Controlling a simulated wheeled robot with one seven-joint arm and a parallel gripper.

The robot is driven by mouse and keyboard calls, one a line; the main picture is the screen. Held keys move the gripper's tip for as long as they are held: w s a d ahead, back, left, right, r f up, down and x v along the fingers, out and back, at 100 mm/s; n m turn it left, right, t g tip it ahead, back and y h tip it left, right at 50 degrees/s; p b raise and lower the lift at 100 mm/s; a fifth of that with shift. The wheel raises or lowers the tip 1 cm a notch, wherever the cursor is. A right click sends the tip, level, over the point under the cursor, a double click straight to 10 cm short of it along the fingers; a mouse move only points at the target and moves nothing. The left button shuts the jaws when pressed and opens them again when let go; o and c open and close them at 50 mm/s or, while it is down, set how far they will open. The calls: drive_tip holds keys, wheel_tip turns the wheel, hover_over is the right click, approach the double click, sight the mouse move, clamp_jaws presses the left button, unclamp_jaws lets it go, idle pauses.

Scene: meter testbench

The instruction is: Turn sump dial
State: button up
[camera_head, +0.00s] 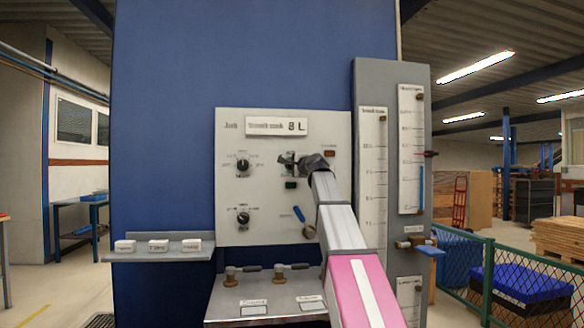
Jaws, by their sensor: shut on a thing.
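A pale grey panel (265,235) on the blue wall carries several dials. One black dial (243,165) is at the upper left and another (242,217) at the lower left, each with small marks around it. My gripper (297,164) reaches in from the lower right and is shut on a third dial at the upper middle of the panel. The gripper mostly hides that dial, so its pointer and setting cannot be read. The labels are too small to tell which dial is named sump.
A blue lever (299,213) sits below my gripper. Tall white gauges (373,180) stand close to the right of my arm. A shelf with white blocks (158,245) is at the left. Brass valves (279,272) stand on the ledge below.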

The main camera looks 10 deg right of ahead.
drive_tip(key=shift+n+g, duration=0.3)
drive_tip(key=shift+n, duration=0.7)
drive_tip(key=o, duration=0.9)
drive_tip(key=shift+s, duration=0.1)
drive_tip(key=v, duration=1)
drive_tip(key=shift+s+r, duration=0.15)
drive_tip(key=shift+s, duration=0.15)
